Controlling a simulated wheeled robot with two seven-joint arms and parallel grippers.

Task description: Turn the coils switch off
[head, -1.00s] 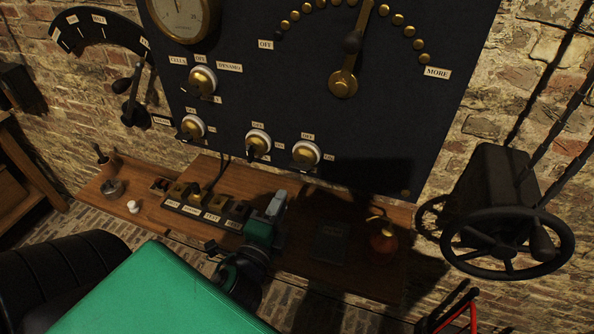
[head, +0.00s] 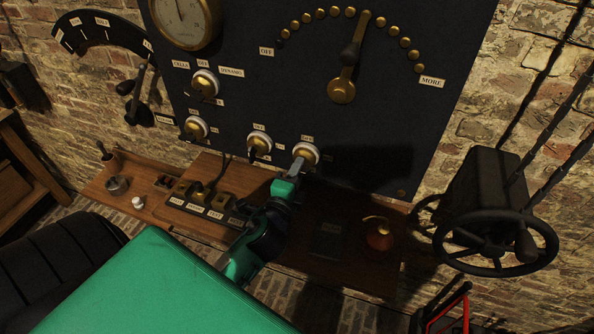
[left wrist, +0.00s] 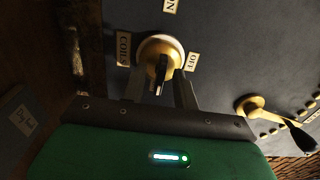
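The coils switch (head: 307,150) is the rightmost of the lower row of brass switches with white rings on the dark panel. In the left wrist view the coils switch (left wrist: 160,52) has a COILS label on its left, ON above and OFF on its right. Its dark lever (left wrist: 161,74) stands between the fingers of my left gripper (left wrist: 160,88), with a gap on each side. In the head view my left gripper (head: 297,169) is at the switch and covers its lower part. I cannot tell the lever's exact setting. My right gripper is not in view.
Other switches (head: 259,145) sit to the left on the panel (head: 250,95). A brass dial lever (head: 344,75) is above. A wooden shelf (head: 340,210) below holds a red-and-brass item (head: 379,236). A black handwheel (head: 495,243) is at the right.

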